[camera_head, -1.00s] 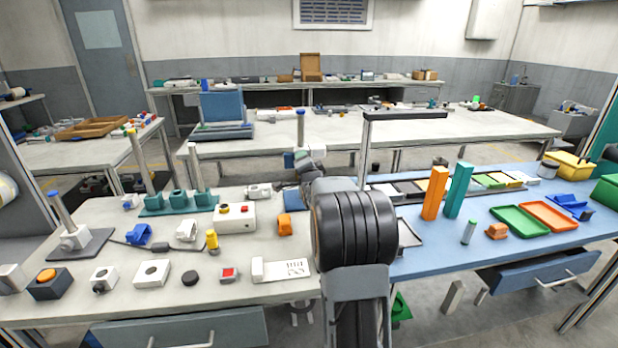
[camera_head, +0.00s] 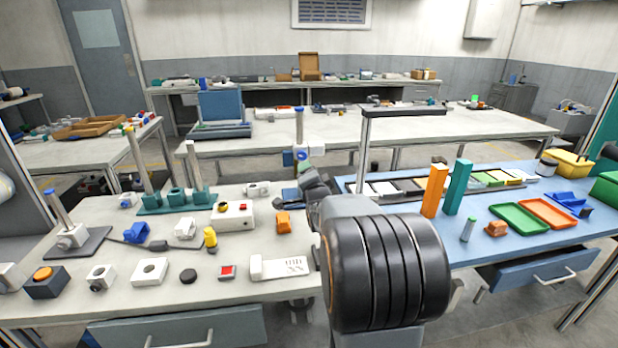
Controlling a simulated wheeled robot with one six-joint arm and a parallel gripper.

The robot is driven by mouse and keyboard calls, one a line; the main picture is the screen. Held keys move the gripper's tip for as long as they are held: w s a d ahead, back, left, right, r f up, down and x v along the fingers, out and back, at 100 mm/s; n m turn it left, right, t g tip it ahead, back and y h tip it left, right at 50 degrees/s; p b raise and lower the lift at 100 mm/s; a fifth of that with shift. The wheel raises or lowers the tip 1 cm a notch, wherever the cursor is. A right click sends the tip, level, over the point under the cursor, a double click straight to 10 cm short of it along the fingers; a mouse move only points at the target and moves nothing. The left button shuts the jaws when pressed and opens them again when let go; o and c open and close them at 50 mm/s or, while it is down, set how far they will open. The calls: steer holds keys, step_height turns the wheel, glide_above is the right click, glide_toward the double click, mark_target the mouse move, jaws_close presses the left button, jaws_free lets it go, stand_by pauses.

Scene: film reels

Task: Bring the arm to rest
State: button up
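My arm rises at the bottom centre, its large black ribbed joint close to the camera over the front edge between the pale bench (camera_head: 90,235) and the blue bench (camera_head: 440,265). Darker links of my arm reach away behind it, above the benches. The far end of my arm, by a small white and blue part, is tiny and partly covered by its links. I cannot make out the fingers of my gripper or anything held in them.
An orange block (camera_head: 434,190) and a teal block (camera_head: 457,187) stand upright right of my arm. A dark-topped stand (camera_head: 403,113) rises behind it. A white control box (camera_head: 234,216) and several small parts lie left. Green (camera_head: 518,218) and orange trays lie right.

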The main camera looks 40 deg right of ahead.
stand_by(0.3)
step_height(320, 180, down, 8)
steer(key=s+n+g+y, duration=0.2)
steer(key=n+g, duration=0.2)
steer(key=g, duration=0.1)
steer(key=s+a+f+n+g+y+p, duration=0.1)
steer(key=s+a+n+g+y+p, duration=0.15)
steer(key=s+a+n+g, duration=0.3)
steer(key=s+a+r+n+g+y+p, duration=0.1)
steer(key=s+a+r+n+p, duration=0.3)
steer(key=s+a, duration=0.3)
steer(key=s+a+r+n+g+y+p, duration=0.1)
steer(key=s+a+r+n+p, duration=0.3)
steer(key=a, duration=0.9)
steer(key=s+r+y+p, duration=0.1)
steer(key=s+r+p, duration=0.2)
steer(key=shift+s+a+r+n, duration=0.15)
steer(key=shift+s+n, duration=0.1)
steer(key=shift+n, duration=0.1)
